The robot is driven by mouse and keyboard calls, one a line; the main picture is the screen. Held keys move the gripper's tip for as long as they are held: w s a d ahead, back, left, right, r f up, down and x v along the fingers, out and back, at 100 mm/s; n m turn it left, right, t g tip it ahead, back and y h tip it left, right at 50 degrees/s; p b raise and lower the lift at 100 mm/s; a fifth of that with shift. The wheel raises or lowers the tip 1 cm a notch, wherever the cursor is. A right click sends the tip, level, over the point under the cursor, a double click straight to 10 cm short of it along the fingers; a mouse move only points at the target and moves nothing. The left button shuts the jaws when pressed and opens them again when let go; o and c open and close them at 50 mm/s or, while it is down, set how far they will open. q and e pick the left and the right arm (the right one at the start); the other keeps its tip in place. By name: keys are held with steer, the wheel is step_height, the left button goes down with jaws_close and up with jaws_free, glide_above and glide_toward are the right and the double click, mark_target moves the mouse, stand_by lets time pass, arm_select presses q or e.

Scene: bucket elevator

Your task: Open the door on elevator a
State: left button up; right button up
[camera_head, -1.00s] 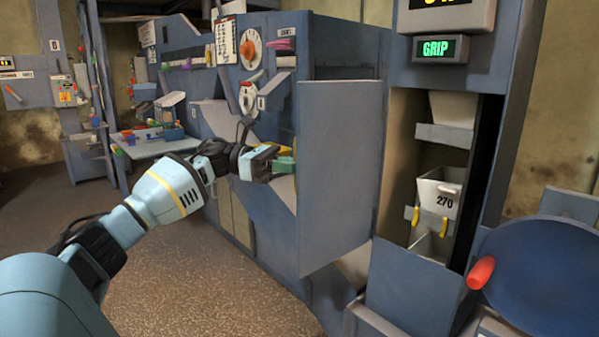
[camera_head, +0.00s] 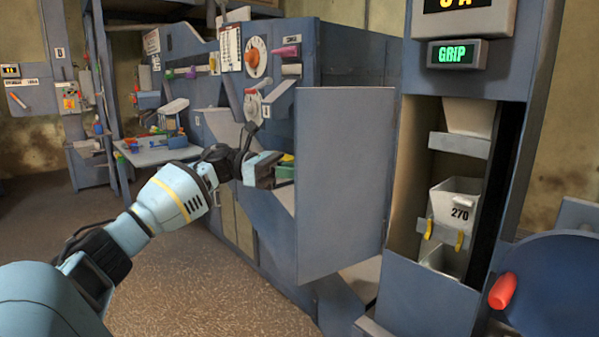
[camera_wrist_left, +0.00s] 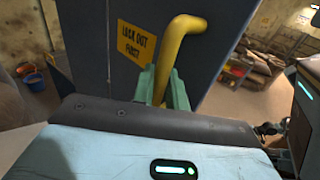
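The elevator door (camera_head: 345,190) is a grey-blue panel standing swung out from the left side of the elevator opening. My left gripper (camera_head: 285,170) is at the door's far left side, partly hidden behind the panel's edge. In the left wrist view, the gripper's green fingers (camera_wrist_left: 162,88) sit on both sides of a yellow bar handle (camera_wrist_left: 172,58) and look closed on it. The handle is on the door's dark face, beside a yellow "lock out first" label (camera_wrist_left: 135,45). My right gripper is not in view.
The open elevator shaft shows white buckets, one marked 270 (camera_head: 458,205). A green "GRIP" display (camera_head: 457,54) hangs above. A blue round panel with a red knob (camera_head: 502,291) is at lower right. A blue cabinet with a dial (camera_head: 256,57) stands behind the door. The floor (camera_head: 190,270) at left is clear.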

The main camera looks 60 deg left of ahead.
arm_select(q)
steer(key=o, duration=0.3)
steer(key=shift+w+d, duration=0.1)
steer(key=shift+o, duration=0.2)
steer(key=b+v, duration=0.1)
steer(key=v, duration=0.7)
stand_by(0.4)
